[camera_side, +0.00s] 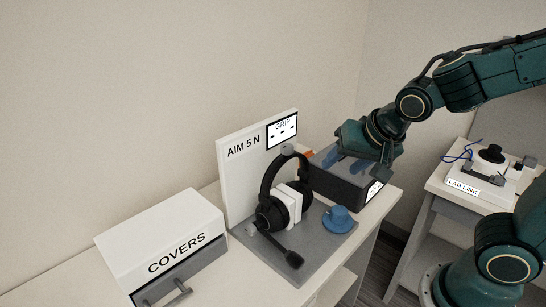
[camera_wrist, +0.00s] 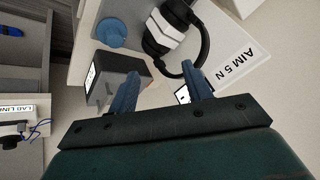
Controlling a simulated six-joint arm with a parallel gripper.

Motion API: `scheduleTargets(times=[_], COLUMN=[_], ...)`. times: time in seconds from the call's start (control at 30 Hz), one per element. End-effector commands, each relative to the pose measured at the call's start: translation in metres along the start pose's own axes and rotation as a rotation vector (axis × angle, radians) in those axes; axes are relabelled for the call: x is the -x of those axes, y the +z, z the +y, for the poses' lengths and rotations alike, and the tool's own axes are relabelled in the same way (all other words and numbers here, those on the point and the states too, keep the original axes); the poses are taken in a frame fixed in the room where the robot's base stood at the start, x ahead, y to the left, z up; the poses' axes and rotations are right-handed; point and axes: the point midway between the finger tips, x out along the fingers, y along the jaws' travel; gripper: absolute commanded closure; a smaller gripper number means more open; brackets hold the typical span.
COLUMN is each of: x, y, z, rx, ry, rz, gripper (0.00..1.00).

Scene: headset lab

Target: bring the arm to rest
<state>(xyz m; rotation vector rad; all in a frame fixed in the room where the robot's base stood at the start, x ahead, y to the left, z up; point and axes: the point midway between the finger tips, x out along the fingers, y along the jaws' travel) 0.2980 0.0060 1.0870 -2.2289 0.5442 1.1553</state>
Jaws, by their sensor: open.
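My gripper (camera_side: 347,168) is at the end of my dark green arm, above the dark grey box at the back right of the bench. In the wrist view its two blue fingers (camera_wrist: 162,88) are spread apart with nothing between them. A black headset (camera_side: 272,195) with a white block between its earcups is at the upright white board marked AIM 5 N (camera_side: 240,172). The headset also shows in the wrist view (camera_wrist: 190,50), beyond the fingertips.
The dark grey box (camera_side: 337,188) stands beside the headset. A blue round piece (camera_side: 338,220) sits on the grey plate (camera_side: 300,262). A white COVERS box (camera_side: 160,225) is at front left. A LAB LINK device (camera_side: 490,170) stands on a separate table at right, with a gap between.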

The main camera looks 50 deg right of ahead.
Motion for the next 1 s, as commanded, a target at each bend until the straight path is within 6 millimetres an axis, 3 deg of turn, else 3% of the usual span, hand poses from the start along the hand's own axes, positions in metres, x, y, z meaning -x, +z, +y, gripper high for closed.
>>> scheduleTargets(times=[0.5, 0.7, 1.0], x=[0.092, 0.109, 0.112], y=[0.028, 0.039, 0.041], z=[0.045, 0.055, 0.058], rx=[0.548, 0.68, 0.711], ry=[-0.048, -0.058, -0.06], rz=[-0.096, -0.113, -0.118], gripper=[0.51, 0.51, 0.51])
